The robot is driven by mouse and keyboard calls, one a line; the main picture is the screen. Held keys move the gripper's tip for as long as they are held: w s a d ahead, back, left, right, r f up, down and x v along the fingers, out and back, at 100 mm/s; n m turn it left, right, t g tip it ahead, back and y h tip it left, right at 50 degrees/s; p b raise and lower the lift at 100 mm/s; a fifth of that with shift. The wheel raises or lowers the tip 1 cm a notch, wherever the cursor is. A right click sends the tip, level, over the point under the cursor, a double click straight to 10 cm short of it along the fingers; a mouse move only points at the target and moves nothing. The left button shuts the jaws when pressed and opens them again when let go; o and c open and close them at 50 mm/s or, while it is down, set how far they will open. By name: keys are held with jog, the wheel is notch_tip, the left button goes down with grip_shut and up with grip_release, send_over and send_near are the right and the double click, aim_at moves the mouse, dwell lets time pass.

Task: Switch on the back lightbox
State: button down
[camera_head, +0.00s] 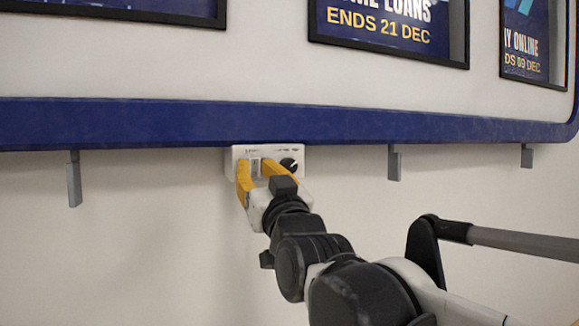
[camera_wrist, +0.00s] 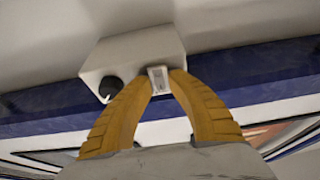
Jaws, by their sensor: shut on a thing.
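A small white control box (camera_head: 240,153) sits under the blue lower frame of the wall lightbox (camera_head: 400,125). It has a black round knob (camera_head: 289,164) on its right side and a small rocker switch (camera_head: 255,165) on its left. My gripper (camera_head: 257,166), with yellow fingers, is at the box front around the switch. In the wrist view the box (camera_wrist: 125,58) appears turned over, with the knob (camera_wrist: 111,88) at left. The fingertips (camera_wrist: 160,78) are closed in on both sides of the light-coloured switch (camera_wrist: 157,77). The exact switch position is hard to tell.
Grey brackets (camera_head: 74,180) and (camera_head: 394,163) hang below the blue frame on either side of the box. Framed posters (camera_head: 390,30) are inside the lightbox above. The pale wall (camera_head: 130,250) below is clear.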

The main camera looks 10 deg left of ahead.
jog(key=shift+r+g+h+p, duration=0.4)
jog(key=shift+r+g+p, duration=0.2)
jog(key=shift+p, duration=0.1)
jog(key=shift+f+g+h+p, duration=0.25)
jog(key=shift+g+h+p, duration=0.25)
jog(key=shift+g+p, duration=0.2)
jog(key=c, duration=1.5)
grip_release()
jog(key=shift+w+f, duration=0.1)
jog(key=shift+w, duration=0.05)
jog(key=r+v, duration=0.1)
jog(key=v, duration=1.1)
jog(key=shift+f, duration=0.45)
jog(key=shift+f, duration=0.1)
